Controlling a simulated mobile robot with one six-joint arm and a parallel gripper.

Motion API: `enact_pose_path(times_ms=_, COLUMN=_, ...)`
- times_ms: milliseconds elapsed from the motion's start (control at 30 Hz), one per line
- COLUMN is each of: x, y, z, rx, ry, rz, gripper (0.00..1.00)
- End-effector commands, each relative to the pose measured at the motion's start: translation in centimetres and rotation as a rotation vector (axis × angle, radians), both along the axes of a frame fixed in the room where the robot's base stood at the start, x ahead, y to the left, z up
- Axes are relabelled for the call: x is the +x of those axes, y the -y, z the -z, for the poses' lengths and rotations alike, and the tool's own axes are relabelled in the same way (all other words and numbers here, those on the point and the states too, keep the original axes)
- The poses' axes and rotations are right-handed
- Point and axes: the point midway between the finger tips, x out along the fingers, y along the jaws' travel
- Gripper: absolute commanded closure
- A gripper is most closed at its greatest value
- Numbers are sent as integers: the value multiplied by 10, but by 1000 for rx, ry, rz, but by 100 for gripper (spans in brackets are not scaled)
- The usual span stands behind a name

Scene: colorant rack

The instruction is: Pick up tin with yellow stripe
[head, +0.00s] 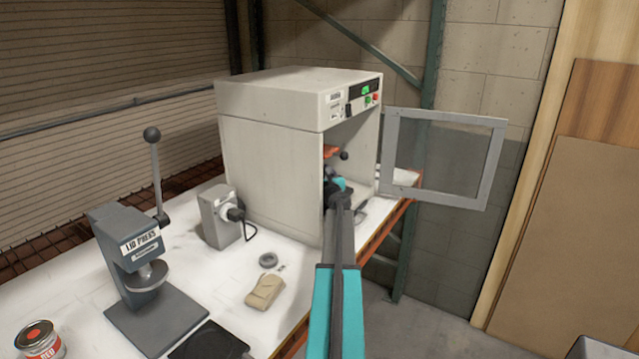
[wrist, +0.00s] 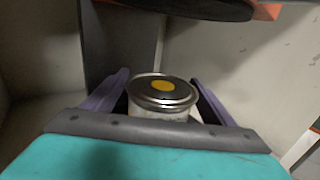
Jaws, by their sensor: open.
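The tin (wrist: 163,92) stands upright inside the machine in the wrist view. It has a silver rim, a dark lid with a yellow dot, and a pale side; most of its side, including any stripe, is hidden behind my gripper. My gripper (wrist: 160,78) is open, with one purple-grey finger on each side of the tin. Whether the fingers touch it I cannot tell. In the head view my gripper (head: 336,186) is inside the open chamber of the machine (head: 270,155), and the tin cannot be made out there.
A dark round plate (wrist: 185,8) with an orange part hangs above the tin, and chamber walls stand close on both sides. The machine's framed door (head: 390,160) is swung open to the right. A lid press (head: 140,260), a red-labelled tin (head: 40,343) and a tan cloth (head: 265,291) are on the bench.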

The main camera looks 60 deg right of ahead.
Motion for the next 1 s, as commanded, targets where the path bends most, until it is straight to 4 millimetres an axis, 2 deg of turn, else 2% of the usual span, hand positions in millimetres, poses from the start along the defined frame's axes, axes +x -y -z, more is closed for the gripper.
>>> enact_pose_path(times_ms=67, x=0, y=0, z=0, rx=0, ry=0, rz=0, gripper=23)
enact_pose_path(times_ms=300, x=-1, y=0, z=0, rx=0, ry=0, rz=1, gripper=64)
enact_pose_path(times_ms=400, x=-1, y=0, z=-1, rx=-1, ry=1, rz=1, gripper=78)
enact_pose_path(times_ms=1000, x=-1, y=1, z=-5, rx=-1, ry=1, rz=1, gripper=78)
